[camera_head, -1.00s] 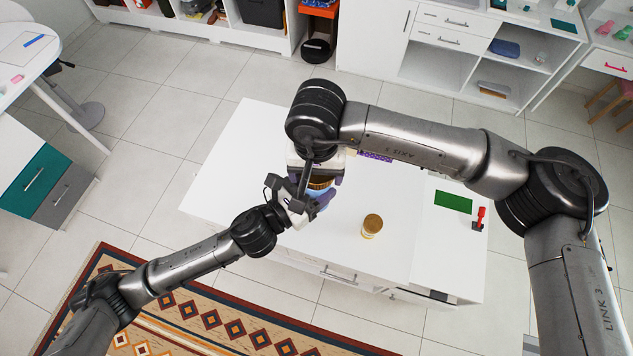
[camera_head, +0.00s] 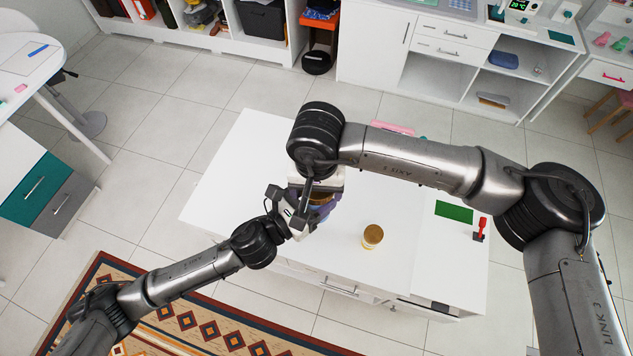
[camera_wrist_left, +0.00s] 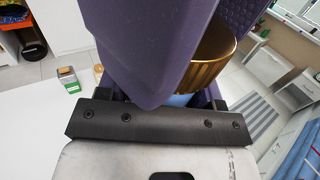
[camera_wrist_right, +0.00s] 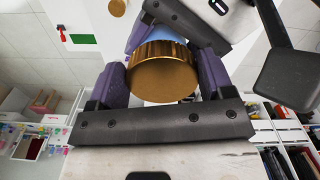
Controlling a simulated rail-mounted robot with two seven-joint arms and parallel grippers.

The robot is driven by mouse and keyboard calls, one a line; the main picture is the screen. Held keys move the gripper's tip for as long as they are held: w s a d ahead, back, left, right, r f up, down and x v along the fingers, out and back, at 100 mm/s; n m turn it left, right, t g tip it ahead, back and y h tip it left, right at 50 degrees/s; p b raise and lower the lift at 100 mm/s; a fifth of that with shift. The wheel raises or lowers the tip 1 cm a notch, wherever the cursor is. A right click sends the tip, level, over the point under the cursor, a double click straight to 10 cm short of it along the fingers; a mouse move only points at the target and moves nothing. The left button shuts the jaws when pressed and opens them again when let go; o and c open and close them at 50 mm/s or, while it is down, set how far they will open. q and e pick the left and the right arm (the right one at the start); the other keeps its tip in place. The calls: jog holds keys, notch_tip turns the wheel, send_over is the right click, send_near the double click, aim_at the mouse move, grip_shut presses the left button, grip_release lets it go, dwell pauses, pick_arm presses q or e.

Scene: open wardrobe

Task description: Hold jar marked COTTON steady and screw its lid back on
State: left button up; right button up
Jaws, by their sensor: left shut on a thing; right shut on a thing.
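A jar with a blue body (camera_wrist_right: 147,38) and a gold lid (camera_wrist_right: 163,74) is between my two grippers above the white table. Its label does not show. My right gripper (camera_head: 321,196) comes from above, its purple fingers shut on the gold lid. My left gripper (camera_head: 304,214) comes in from the lower left, shut on the jar body below the lid. In the left wrist view the lid (camera_wrist_left: 215,55) shows behind a large purple finger, with a strip of blue jar under it. The lid appears to be on the jar mouth; the seam is hidden.
A second gold-lidded jar (camera_head: 372,236) stands on the white table (camera_head: 345,262) to the right. A green mat (camera_head: 454,212) and a red-handled thing (camera_head: 481,228) lie farther right. A pink thing (camera_head: 393,128) shows behind my right arm. The table's left part is clear.

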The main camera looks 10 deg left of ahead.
jog(key=shift+f, duration=0.8)
dwell(1.2)
jog(key=shift+r, duration=0.25)
jog(key=shift+f, duration=0.5)
dwell(2.5)
jog(key=shift+r, duration=0.35)
jog(key=shift+r, duration=0.55)
dwell(0.9)
jog(key=shift+f, duration=0.65)
